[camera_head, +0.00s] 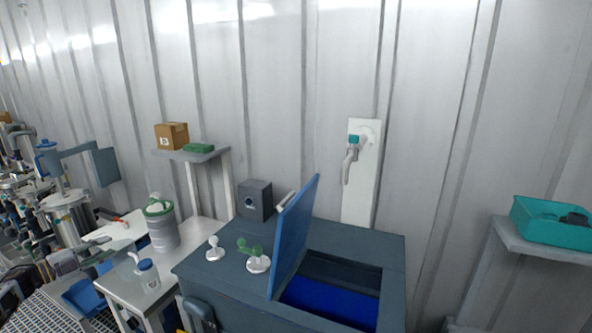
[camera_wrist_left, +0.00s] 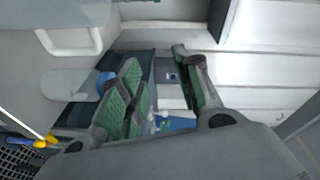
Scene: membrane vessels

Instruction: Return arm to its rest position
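My left gripper (camera_head: 88,252) is a grey shape at the left of the head view, by the left end of the small white table (camera_head: 194,238). In the left wrist view its two fingers with green pads stand apart (camera_wrist_left: 160,82), and I see nothing held between them. A bottle with a blue cap (camera_head: 147,272) stands on the table just right of the gripper; a blue cap also shows beside the left finger in the wrist view (camera_wrist_left: 106,82). My right gripper is not in view.
A dark chest (camera_head: 222,268) has its blue lid (camera_head: 293,238) raised. A grey canister (camera_head: 163,230) stands on the white table. Metal vessels (camera_head: 66,215) and pipes crowd the far left. A teal tray (camera_head: 545,228) sits on a shelf at right.

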